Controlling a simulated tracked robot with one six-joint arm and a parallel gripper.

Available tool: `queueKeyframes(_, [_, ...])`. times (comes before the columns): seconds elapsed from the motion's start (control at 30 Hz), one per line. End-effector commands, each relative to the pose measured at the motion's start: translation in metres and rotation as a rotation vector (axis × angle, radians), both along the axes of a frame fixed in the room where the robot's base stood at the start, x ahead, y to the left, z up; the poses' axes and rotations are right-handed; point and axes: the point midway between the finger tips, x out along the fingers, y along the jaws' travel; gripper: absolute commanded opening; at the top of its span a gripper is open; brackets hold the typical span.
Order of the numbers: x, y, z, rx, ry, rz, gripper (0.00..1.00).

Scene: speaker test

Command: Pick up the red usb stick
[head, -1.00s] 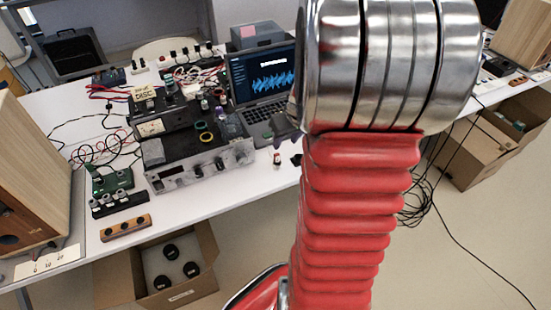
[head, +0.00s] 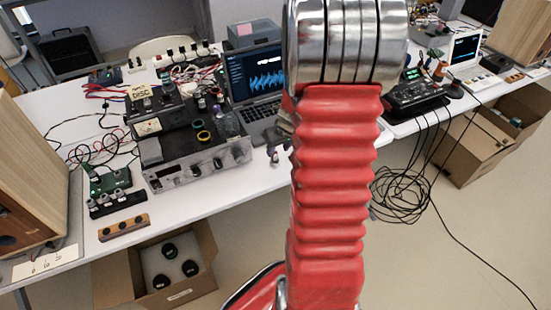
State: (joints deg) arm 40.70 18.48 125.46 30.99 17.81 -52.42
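I cannot make out a red usb stick for sure in the head view. My gripper (head: 276,156) shows only in part, as small dark fingers beside the left edge of my red arm. It is over the white table's front part, just below the open laptop (head: 256,88). My arm hides the rest of it and the table behind. Whether its fingers are open or shut is too small to tell.
A grey amplifier-like box (head: 195,160) with gear on top stands left of my gripper. A green circuit board (head: 110,178) and an orange-brown block (head: 124,227) lie farther left. A black device with cables (head: 416,95) stands right of my arm.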

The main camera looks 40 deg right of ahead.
Motion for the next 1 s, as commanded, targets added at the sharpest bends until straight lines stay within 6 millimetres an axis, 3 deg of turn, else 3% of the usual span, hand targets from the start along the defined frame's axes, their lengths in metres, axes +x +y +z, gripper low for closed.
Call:
queueKeyframes(0.47, [0.003, 0.0, -0.005, 0.0, 0.0, 0.0, 0.38])
queueKeyframes(1.0, [0.023, -0.003, -0.048, 0.001, 0.0, 0.0, 0.38])
